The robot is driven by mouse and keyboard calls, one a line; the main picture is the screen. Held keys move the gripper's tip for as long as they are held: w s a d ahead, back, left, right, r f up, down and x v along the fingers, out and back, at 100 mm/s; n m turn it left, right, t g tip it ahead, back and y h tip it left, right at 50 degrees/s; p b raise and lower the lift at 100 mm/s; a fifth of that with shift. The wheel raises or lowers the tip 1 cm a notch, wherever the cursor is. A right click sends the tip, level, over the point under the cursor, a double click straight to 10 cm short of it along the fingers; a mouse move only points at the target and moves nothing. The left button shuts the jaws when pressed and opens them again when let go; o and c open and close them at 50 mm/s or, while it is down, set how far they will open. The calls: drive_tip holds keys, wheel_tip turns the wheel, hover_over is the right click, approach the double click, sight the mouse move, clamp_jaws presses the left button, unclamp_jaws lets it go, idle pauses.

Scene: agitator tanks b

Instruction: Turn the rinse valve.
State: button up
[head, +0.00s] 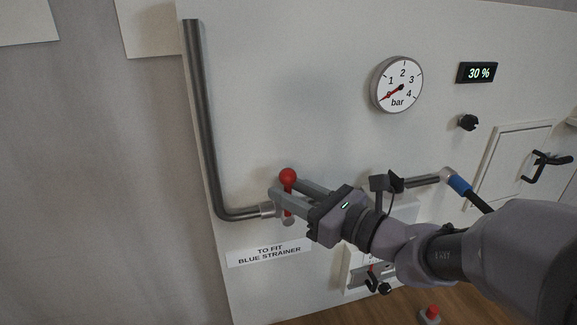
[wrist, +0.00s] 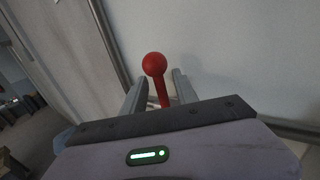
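The valve has a red lever with a red ball knob (head: 288,175) and sits at the end of the grey pipe's lower run. My gripper (head: 280,202) is at the valve, with one finger on each side of the red lever. In the wrist view the red ball (wrist: 154,64) stands up between my two fingers (wrist: 158,92), with a gap visible on either side of the lever's stem. The fingers are apart and not closed on it. The lower valve body is partly hidden behind my fingers.
A grey pipe (head: 203,120) runs down the panel's left side and bends to the valve. A label "TO FIT BLUE STRAINER" (head: 269,254) is below. A pressure gauge (head: 397,85), a "30 %" display (head: 478,73), a black knob (head: 467,122) and a handled hatch (head: 513,160) are to the right.

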drive_tip(key=shift+w+a, duration=0.25)
drive_tip(key=shift+a, duration=0.05)
clamp_jaws()
idle(1.3)
